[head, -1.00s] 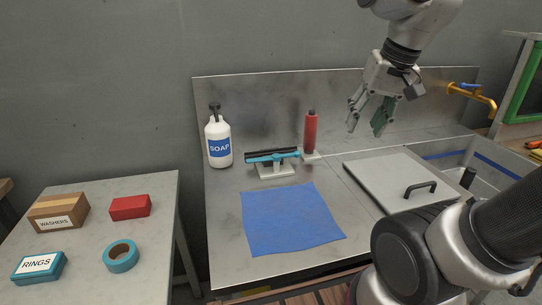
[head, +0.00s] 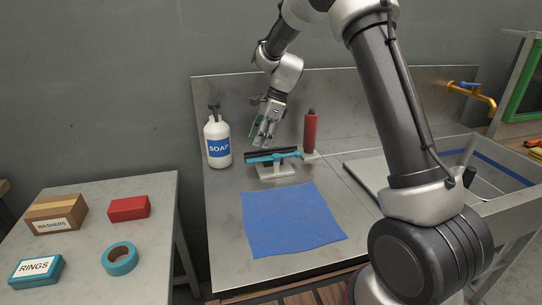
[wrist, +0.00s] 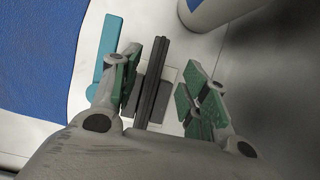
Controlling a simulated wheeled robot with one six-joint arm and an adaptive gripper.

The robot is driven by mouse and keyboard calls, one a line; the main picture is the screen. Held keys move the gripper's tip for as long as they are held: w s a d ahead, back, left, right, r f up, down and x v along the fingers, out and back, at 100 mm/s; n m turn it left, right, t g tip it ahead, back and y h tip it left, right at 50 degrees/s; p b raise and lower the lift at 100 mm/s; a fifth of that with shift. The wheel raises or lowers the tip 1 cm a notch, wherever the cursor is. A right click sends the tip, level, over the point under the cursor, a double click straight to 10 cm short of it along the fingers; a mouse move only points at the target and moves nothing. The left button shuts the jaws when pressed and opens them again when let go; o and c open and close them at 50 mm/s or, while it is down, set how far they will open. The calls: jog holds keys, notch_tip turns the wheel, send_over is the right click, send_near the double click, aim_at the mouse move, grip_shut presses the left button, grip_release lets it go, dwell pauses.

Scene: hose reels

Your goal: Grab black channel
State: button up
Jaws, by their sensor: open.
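The black channel (head: 272,151) is a thin dark bar lying across a pale stand (head: 275,171) on the metal counter, beside a teal handle (head: 268,158). In the wrist view the black channel (wrist: 153,83) runs lengthwise between my two open fingers, with the teal piece (wrist: 109,47) off to its left. My gripper (head: 262,140) points down just over the channel in the head view; it also shows in the wrist view (wrist: 160,90). The fingers have green pads and stand apart from the channel on both sides. Whether the tips reach its depth is hard to tell.
A white soap bottle (head: 217,142) stands close left of the stand and a red bottle (head: 310,130) close right. A blue cloth (head: 291,218) lies in front. The metal backsplash (head: 350,100) rises behind. A sink (head: 495,180) is at right.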

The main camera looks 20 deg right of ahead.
aim_at(252, 154)
jog(key=x, duration=0.6)
jog(key=shift+s+a, duration=0.2)
jog(key=shift+a, duration=0.05)
grip_shut()
